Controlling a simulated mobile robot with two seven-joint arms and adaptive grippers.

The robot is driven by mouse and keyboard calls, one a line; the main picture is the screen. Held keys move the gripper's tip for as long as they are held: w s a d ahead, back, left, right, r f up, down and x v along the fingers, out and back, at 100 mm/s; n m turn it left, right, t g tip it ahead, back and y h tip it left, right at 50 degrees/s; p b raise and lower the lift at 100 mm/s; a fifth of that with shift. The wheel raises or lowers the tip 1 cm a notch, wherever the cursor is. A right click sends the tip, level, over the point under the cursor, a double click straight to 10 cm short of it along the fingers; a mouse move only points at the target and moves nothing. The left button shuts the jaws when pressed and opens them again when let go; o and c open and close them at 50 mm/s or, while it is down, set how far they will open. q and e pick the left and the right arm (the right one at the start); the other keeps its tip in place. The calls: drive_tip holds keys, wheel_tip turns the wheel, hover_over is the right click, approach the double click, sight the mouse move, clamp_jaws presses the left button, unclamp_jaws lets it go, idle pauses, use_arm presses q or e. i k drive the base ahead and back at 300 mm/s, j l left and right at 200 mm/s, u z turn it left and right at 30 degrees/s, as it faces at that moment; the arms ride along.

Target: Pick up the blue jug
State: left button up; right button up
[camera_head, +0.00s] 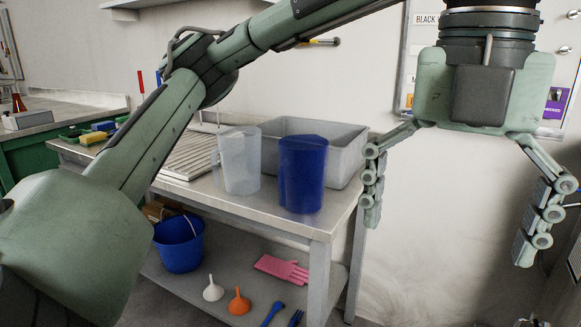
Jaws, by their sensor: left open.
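The blue jug (302,178) stands upright near the front right corner of the metal table (262,205). No handle shows on it from here. My left gripper (448,235) is open and empty, with its fingers spread wide and pointing down. In the picture it is to the right of the jug, past the table's right end. Its nearer finger appears close to the table's right edge, apart from the jug. My left arm crosses the upper part of the view. My right gripper is not in view.
A translucent jug (239,160) stands just left of the blue jug. A grey basin (345,150) is right behind it. A ribbed drainer (190,155) lies farther left. The lower shelf holds a blue bucket (179,245), funnels and a pink glove (281,269).

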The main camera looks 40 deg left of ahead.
sight(303, 159)
drive_tip(key=i+j, duration=0.1)
drive_tip(key=j, duration=0.25)
drive_tip(key=i+j, duration=0.15)
drive_tip(key=j, duration=0.15)
drive_tip(key=i+j, duration=0.1)
drive_tip(key=j, duration=0.25)
drive_tip(key=i+j, duration=0.15)
drive_tip(key=j, duration=0.2)
drive_tip(key=i+j, duration=0.1)
drive_tip(key=j, duration=0.25)
